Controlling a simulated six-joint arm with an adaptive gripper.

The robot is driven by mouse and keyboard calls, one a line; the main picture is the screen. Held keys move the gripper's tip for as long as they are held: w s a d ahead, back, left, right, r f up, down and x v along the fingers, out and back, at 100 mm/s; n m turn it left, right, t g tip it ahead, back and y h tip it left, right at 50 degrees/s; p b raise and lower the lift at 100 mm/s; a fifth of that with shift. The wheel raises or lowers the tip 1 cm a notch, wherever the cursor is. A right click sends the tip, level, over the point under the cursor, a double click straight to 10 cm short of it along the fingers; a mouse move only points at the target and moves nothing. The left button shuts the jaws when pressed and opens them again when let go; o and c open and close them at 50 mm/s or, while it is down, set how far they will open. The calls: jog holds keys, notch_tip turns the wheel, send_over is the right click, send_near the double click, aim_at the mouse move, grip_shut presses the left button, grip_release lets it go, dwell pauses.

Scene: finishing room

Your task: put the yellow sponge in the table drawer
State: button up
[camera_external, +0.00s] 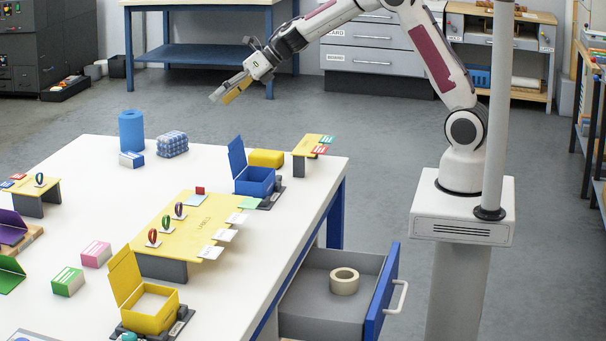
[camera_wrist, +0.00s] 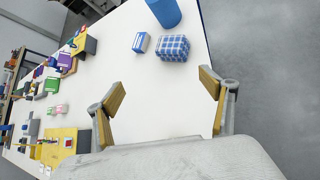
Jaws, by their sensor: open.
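The yellow sponge (camera_external: 266,158) lies on the white table, behind the open blue box (camera_external: 254,180). I cannot make it out in the wrist view. The table drawer (camera_external: 318,300) is pulled open at the table's right side, with a roll of tape (camera_external: 344,281) inside. My gripper (camera_external: 230,93) is raised above and beyond the table's far edge, well away from the sponge. In the wrist view my gripper (camera_wrist: 163,90) has its yellow-padded fingers spread, with nothing between them.
A blue cylinder (camera_external: 131,131), a small blue-white box (camera_external: 131,160) and a checked blue pack (camera_external: 172,144) stand at the far end. A yellow labels platform (camera_external: 184,232) and an open yellow box (camera_external: 150,310) are nearer. A small yellow stand (camera_external: 309,145) is right of the sponge.

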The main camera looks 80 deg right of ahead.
jog(key=s+a+f+n+g+y, duration=0.25)
jog(key=s+f+n+g, duration=0.2)
jog(key=n, duration=0.45)
jog(key=n+g+h, duration=0.2)
jog(key=n+g, duration=0.3)
jog(key=n, duration=0.4)
send_near(266, 153)
notch_tip(266, 153, down, 2)
jog(key=shift+a+f, duration=0.1)
jog(key=shift+f, duration=0.05)
jog(key=shift+x, duration=1.3)
jog(key=shift+a, duration=0.1)
jog(key=shift+x, duration=2.55)
jog(key=shift+a, duration=0.1)
jog(key=shift+c, duration=0.4)
jog(key=c, duration=0.9)
